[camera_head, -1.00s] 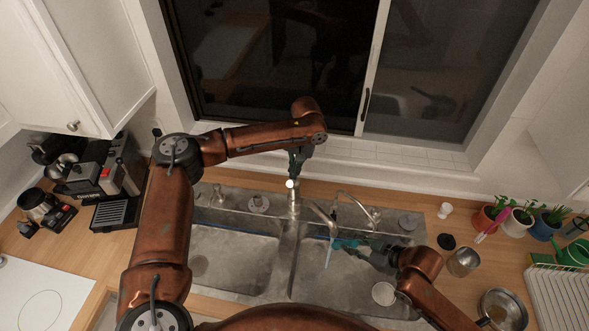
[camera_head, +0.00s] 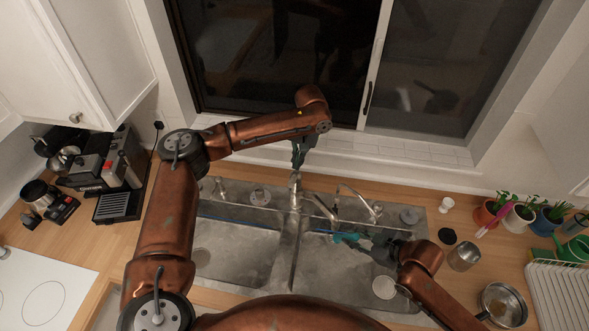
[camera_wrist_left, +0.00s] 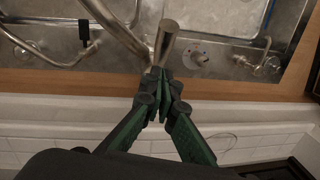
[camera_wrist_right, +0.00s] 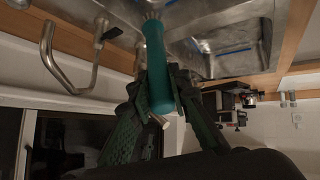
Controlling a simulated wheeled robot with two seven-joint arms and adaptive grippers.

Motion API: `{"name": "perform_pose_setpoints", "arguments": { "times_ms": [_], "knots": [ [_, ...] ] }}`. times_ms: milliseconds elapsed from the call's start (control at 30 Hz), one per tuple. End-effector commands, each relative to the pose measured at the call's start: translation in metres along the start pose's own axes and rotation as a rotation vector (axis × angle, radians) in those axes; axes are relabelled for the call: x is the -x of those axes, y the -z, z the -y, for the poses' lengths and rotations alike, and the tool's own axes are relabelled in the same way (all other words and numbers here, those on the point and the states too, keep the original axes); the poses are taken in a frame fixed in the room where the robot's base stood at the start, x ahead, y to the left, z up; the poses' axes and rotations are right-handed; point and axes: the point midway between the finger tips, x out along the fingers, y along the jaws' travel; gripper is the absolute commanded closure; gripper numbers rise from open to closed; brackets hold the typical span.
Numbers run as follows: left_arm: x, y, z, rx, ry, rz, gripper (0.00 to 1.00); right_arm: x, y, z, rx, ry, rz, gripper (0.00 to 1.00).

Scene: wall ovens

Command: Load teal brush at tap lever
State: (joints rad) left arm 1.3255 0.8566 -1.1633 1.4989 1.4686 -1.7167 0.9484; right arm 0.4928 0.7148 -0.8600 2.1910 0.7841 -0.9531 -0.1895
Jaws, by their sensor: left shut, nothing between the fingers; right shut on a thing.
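The teal brush (camera_head: 345,237) is over the right sink basin, near the main tap's spout. My right gripper (camera_head: 368,243) is shut on it; the right wrist view shows its teal handle (camera_wrist_right: 157,65) between the fingers.
A second, thin curved tap (camera_head: 352,195) stands right of the main one. A metal cup (camera_head: 463,257), potted plants (camera_head: 519,214) and a pan (camera_head: 503,306) are on the right counter. The left basin (camera_head: 235,255) is empty.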

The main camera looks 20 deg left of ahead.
Motion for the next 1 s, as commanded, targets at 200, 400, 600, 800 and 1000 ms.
{"name": "perform_pose_setpoints", "arguments": {
  "times_ms": [200,400,600,800,1000],
  "knots": [
    [0.051,-0.001,-0.002,-0.001,-0.002,-0.004,1.0,0.0,0.0,0.0,0.0,0.0,0.0,1.0],
    [0.087,-0.009,-0.003,-0.002,-0.001,-0.003,1.0,0.0,0.0,0.0,0.0,0.0,0.0,1.0],
    [0.104,-0.013,-0.004,-0.001,-0.001,0.0,1.0,0.0,0.0,0.0,0.0,0.0,0.0,1.0],
    [0.083,-0.012,-0.029,0.002,-0.077,-0.008,1.0,0.0,0.0,0.0,0.0,0.0,0.0,1.0],
    [0.027,-0.01,-0.104,0.038,-0.325,-0.032,1.0,0.0,0.0,0.0,0.0,0.0,-0.001,1.0]
  ]
}}
